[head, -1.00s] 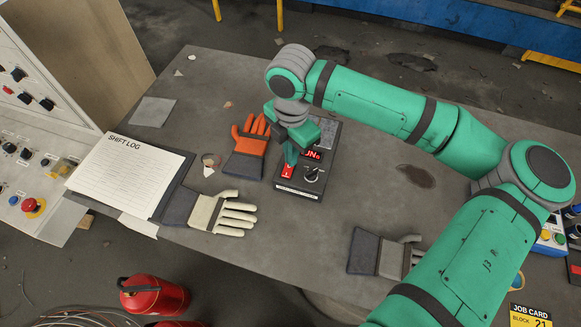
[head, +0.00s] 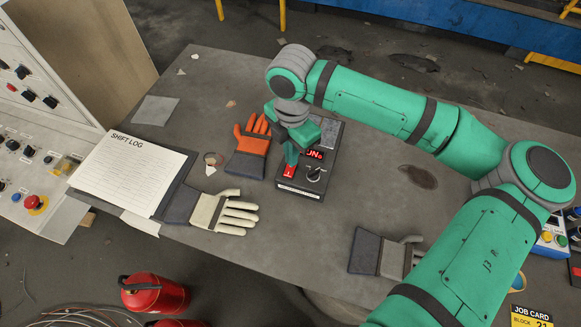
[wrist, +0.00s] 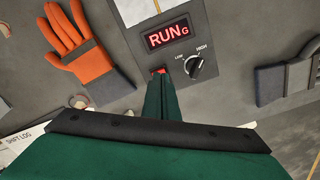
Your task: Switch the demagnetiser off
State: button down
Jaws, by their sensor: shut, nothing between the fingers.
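The demagnetiser (head: 313,187) is a dark box on the table with a red lit display (wrist: 167,35) reading RUN, a black LOW–HIGH knob (head: 313,174) and a red rocker switch (head: 289,171). The display and knob (wrist: 195,66) show clearly in the wrist view. My gripper (head: 290,160) points down with its fingers together and empty, right at the red switch. In the wrist view my fingertips (wrist: 160,78) cover most of the switch, with only a bit of red (wrist: 158,71) showing. I cannot tell whether they touch it.
An orange glove (head: 250,145) lies close to the left of the demagnetiser. A pale glove (head: 222,212) and a shift log clipboard (head: 130,172) lie further left. Another grey glove (head: 385,255) lies to the front right. A control cabinet (head: 40,130) stands at the left.

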jog(key=shift+w+f, duration=0.15)
jog(key=shift+f, duration=0.4)
jog(key=shift+d, duration=0.1)
jog(key=shift+a+f, duration=0.15)
jog(key=shift+a, duration=0.05)
jog(key=shift+d+r, duration=0.1)
jog(key=shift+r, duration=3.4)
jog(key=shift+d, duration=0.1)
jog(key=shift+a, duration=0.2)
